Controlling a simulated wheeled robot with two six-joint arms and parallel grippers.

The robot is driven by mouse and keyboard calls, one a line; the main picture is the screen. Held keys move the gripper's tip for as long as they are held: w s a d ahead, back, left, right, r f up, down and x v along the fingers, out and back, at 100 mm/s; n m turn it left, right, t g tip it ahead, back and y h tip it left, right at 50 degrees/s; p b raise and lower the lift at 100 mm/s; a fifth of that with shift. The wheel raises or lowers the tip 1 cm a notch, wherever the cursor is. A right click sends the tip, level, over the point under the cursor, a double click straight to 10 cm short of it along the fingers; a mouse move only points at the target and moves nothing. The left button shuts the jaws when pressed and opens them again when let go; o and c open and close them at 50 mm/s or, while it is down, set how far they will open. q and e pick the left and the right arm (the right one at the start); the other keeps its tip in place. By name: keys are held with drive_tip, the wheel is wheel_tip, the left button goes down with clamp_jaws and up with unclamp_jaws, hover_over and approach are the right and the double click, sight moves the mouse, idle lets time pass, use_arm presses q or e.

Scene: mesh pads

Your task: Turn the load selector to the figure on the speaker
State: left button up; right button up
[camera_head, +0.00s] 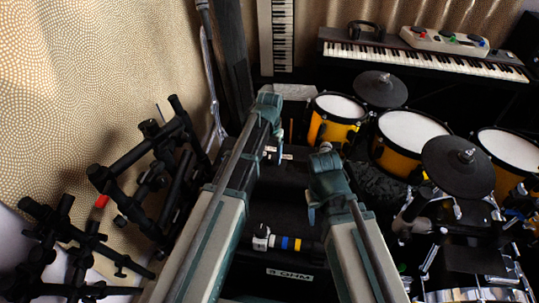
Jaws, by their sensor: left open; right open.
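A black speaker cabinet (262,208) stands in the middle, between my arms. A pale label on its lower front (290,275) seems to read "8 OHM", in small print. On top lies a small dark item with a silver end and blue and yellow bands (278,242); I cannot tell whether it is the load selector. My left gripper (277,138) is open above the far part of the cabinet, near a small pale label (287,155) that is partly hidden. My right gripper (318,178) is open and empty, to its right.
Yellow drums (337,107) and black cymbal pads (458,167) crowd the right side. Black stand clamps (150,160) are at the left. A keyboard (420,60) at the back right carries a pale box with coloured knobs (443,39). A second keyboard (275,35) stands upright.

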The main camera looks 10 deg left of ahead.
sight(270, 159)
use_arm(q)
wheel_tip(270, 159, up, 14)
drive_tip(key=p, duration=1.3)
drive_tip(key=shift+p, duration=0.4)
drive_tip(key=s+d+m+y, duration=0.1)
drive_tip(key=s+d, duration=0.2)
drive_tip(key=s, duration=0.8)
drive_tip(key=s+d, duration=0.4)
drive_tip(key=s, duration=0.6)
wheel_tip(270, 159, up, 13)
drive_tip(key=p, duration=1.3)
drive_tip(key=shift+r, duration=0.15)
drive_tip(key=shift+a, duration=0.1)
